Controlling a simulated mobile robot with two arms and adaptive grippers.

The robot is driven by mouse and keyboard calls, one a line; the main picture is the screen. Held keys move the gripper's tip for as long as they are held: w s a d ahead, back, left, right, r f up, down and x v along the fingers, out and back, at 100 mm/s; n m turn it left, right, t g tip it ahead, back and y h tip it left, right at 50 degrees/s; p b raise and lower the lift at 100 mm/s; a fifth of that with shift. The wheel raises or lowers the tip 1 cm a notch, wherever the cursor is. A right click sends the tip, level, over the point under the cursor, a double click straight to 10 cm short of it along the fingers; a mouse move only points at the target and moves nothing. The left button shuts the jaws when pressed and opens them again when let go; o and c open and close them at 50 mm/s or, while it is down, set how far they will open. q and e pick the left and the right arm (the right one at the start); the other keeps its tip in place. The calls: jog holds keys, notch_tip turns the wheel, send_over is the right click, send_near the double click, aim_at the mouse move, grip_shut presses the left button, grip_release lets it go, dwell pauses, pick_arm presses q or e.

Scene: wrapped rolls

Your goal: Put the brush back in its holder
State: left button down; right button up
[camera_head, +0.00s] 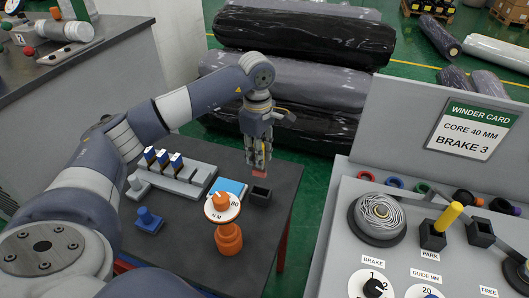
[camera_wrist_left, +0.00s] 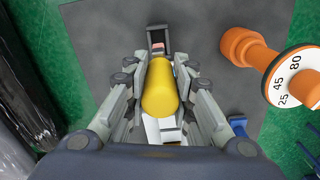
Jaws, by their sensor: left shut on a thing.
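The brush has a yellow handle (camera_wrist_left: 162,88), seen end-on between my fingers in the left wrist view. My left gripper (camera_head: 259,160) is shut on the handle and points down over the table. The brush's reddish end (camera_head: 259,174) shows below the fingertips in the head view. The dark box-like holder (camera_head: 260,194) stands just in front of it, near the table's right side. In the left wrist view the holder (camera_wrist_left: 155,32) lies beyond the handle, with the reddish end at its near side. I cannot tell whether they touch. My right gripper is not in view.
A light blue pad (camera_head: 236,185) and an orange dial stand (camera_head: 228,235) are close to the left of the holder. A grey rack (camera_head: 172,177) with blue-topped pieces and a blue block (camera_head: 148,220) are further left. A grey control panel (camera_head: 340,250) is at right.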

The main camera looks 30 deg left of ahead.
pick_arm(q)
jog(key=shift+w+f, duration=0.2)
jog(key=shift+f, duration=0.3)
jog(key=shift+s+f+b, duration=0.2)
jog(key=shift+f+b, duration=0.3)
jog(key=shift+f, duration=0.1)
jog(key=shift+f+b, duration=0.4)
jog(key=shift+f, duration=0.25)
jog(key=shift+f+b, duration=0.35)
jog(key=shift+f, duration=0.35)
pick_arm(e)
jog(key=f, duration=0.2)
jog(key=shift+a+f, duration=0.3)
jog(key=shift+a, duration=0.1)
pick_arm(q)
jog(key=shift+d, duration=0.1)
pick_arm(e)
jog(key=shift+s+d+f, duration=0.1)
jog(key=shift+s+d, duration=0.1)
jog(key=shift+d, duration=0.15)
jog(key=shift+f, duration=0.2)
pick_arm(q)
jog(key=shift+f+b, duration=0.15)
jog(key=shift+b, duration=0.25)
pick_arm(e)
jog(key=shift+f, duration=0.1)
